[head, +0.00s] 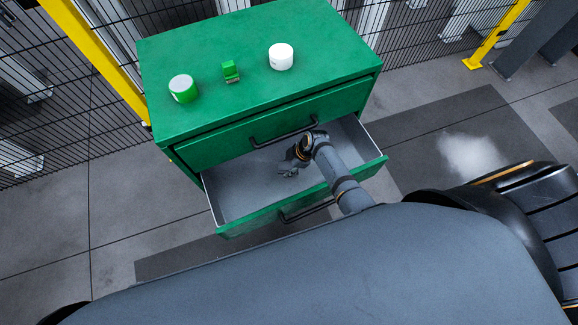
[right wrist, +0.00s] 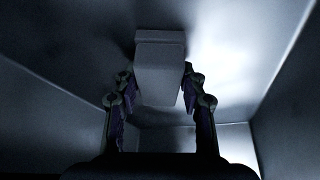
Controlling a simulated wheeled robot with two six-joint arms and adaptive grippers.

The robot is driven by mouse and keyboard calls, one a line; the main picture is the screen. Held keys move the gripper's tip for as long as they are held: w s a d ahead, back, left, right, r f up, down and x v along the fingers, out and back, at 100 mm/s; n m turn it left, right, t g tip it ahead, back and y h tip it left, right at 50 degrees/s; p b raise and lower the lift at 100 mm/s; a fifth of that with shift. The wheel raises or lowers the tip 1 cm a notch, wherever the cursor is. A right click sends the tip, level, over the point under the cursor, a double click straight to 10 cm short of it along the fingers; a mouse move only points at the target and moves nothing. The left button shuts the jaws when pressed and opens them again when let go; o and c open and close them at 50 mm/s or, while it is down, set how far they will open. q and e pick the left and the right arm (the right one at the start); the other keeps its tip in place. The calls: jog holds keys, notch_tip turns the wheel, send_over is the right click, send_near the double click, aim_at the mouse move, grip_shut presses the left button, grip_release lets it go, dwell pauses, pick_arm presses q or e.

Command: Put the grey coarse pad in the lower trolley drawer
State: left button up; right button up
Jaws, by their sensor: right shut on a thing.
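The green trolley (head: 163,62) stands ahead with its lower drawer (head: 238,191) pulled open. My right gripper (head: 287,173) reaches into the open drawer, near its middle. In the right wrist view it is shut on a pale block-shaped thing, the grey coarse pad (right wrist: 160,72), with a finger on each side. The drawer walls surround the pad in that view; I cannot tell whether it touches the drawer floor. In the head view the pad is too small or hidden to make out. My left gripper is not in view.
On the trolley top stand a green-and-white round container (head: 183,89), a small green block (head: 230,71) and a white round container (head: 281,57). The upper drawer (head: 225,146) is shut above the open one. A wire fence with yellow posts (head: 95,55) stands behind.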

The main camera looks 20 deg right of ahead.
jog(key=shift+f, duration=0.15)
jog(key=o, duration=1.3)
